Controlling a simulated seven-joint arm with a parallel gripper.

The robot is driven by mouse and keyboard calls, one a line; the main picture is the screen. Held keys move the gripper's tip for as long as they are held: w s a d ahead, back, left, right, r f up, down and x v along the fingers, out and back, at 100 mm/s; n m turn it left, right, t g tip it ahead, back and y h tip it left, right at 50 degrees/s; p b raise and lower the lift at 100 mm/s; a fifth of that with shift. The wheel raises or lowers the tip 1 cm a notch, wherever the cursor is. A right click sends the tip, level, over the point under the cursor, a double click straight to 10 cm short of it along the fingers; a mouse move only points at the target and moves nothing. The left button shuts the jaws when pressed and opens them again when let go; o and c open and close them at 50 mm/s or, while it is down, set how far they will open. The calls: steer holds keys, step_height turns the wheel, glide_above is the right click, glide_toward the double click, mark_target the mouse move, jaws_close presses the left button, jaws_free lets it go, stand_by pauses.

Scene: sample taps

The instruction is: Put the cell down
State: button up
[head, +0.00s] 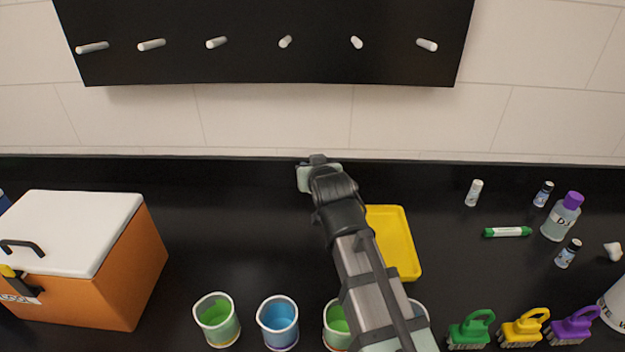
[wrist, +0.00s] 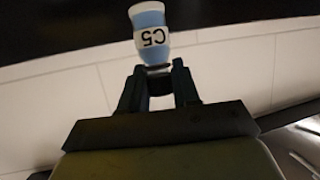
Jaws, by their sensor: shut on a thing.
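In the wrist view my gripper (wrist: 158,78) is shut on a small pale blue cell (wrist: 150,28) with a white end and a white label reading "C5". The label reads upside down in that view. In the head view my gripper (head: 319,170) is over the back of the black counter, near the wall. The cell cannot be made out there; my arm hides most of that spot. Whether the cell touches anything beneath it cannot be told.
A yellow tray (head: 402,246) lies partly behind my arm. Cups of green (head: 217,320) and blue (head: 278,325) liquid stand in front. An orange cooler (head: 125,285) is left; small vials (head: 474,193), a bottle and brushes are right. A black pegboard (head: 265,62) hangs above. The back-left counter is clear.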

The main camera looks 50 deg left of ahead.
steer(key=shift+s+a+r, duration=0.15)
steer(key=shift+s+r, duration=0.1)
steer(key=shift+r, duration=0.25)
steer(key=s+a, duration=0.2)
steer(key=s, duration=0.2)
steer(key=w+d+r+m+t+h, duration=0.1)
steer(key=w+d+m+t+h, duration=0.25)
steer(key=d+m+h, duration=0.5)
steer(key=w+d+m+t+h, duration=0.3)
steer(key=w+d+m+h, duration=0.15)
steer(key=d, duration=0.65)
steer(key=shift+s+d+f+m+g+h, duration=0.1)
steer(key=shift+s+d+f+m+h, duration=0.2)
steer(key=shift+f, duration=1.35)
steer(key=shift+s+d+f+m+g+h, duration=0.2)
steer(key=shift+f+h, duration=0.25)
steer(key=shift+f, duration=1.25)
steer(key=shift+s+d+f+m+t+h, duration=0.1)
steer(key=shift+d+f+m+h, duration=0.2)
steer(key=shift+f, duration=1.35)
steer(key=shift+a, duration=0.1)
steer(key=o, duration=1)
steer(key=shift+f, duration=0.1)
steer(key=shift+o, duration=0.2)
